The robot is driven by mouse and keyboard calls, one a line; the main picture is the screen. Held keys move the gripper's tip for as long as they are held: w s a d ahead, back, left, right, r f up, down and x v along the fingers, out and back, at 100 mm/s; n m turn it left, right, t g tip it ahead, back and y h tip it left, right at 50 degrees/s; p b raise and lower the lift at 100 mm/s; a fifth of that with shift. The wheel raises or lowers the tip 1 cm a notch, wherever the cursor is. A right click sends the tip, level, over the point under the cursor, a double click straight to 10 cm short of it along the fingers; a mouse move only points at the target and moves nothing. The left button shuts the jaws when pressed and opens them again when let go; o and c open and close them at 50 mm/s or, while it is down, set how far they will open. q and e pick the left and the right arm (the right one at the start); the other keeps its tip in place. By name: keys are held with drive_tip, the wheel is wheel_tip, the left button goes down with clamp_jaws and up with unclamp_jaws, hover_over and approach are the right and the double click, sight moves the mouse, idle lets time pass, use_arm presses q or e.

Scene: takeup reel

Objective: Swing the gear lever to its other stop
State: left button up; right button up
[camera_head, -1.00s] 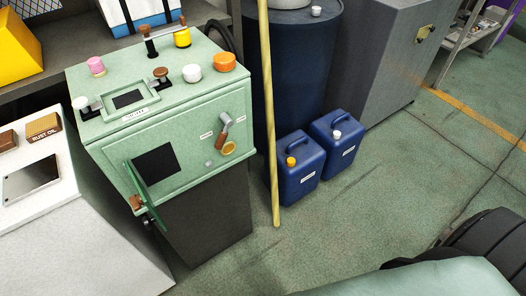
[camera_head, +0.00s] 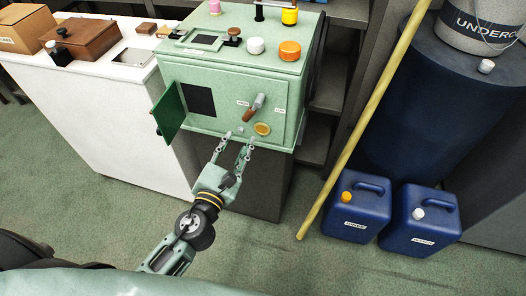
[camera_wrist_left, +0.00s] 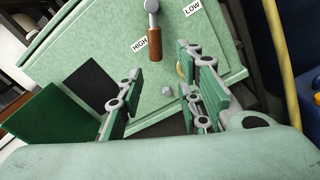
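The gear lever (camera_head: 255,106) is on the front of the green machine (camera_head: 285,77), a grey arm with a brown handle slanting down-left. In the left wrist view the lever (camera_wrist_left: 153,32) has its brown handle beside the HIGH label (camera_wrist_left: 140,44). The LOW label (camera_wrist_left: 192,8) is on the other side. My left gripper (camera_head: 240,139) is open and empty, just below the lever, fingers spread. In the left wrist view the gripper (camera_wrist_left: 157,76) has its fingers either side of the handle's line, apart from it. My right gripper is not in view.
A small green door (camera_head: 168,112) stands open left of a dark opening. A brass disc (camera_head: 263,128) and a small grey knob (camera_head: 240,131) are below the lever. A yellow pole (camera_head: 362,122) and blue canisters (camera_head: 357,211) stand at the right; a white cabinet (camera_head: 110,100) at the left.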

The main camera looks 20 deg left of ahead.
sight(247, 118)
use_arm(q)
drive_tip(key=shift+m, duration=0.3)
drive_tip(key=w, duration=0.2)
drive_tip(key=w+r, duration=0.1)
drive_tip(key=w, duration=0.5)
drive_tip(key=shift+w+d+r+p, duration=0.1)
drive_tip(key=shift+d+r+p, duration=0.1)
drive_tip(key=shift+p, duration=0.2)
drive_tip(key=shift+f, duration=0.1)
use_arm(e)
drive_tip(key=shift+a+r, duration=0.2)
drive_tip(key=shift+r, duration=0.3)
use_arm(q)
drive_tip(key=shift+w, duration=0.2)
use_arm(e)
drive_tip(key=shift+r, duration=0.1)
use_arm(q)
drive_tip(key=shift+c, duration=0.2)
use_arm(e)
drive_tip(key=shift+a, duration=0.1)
use_arm(q)
clamp_jaws()
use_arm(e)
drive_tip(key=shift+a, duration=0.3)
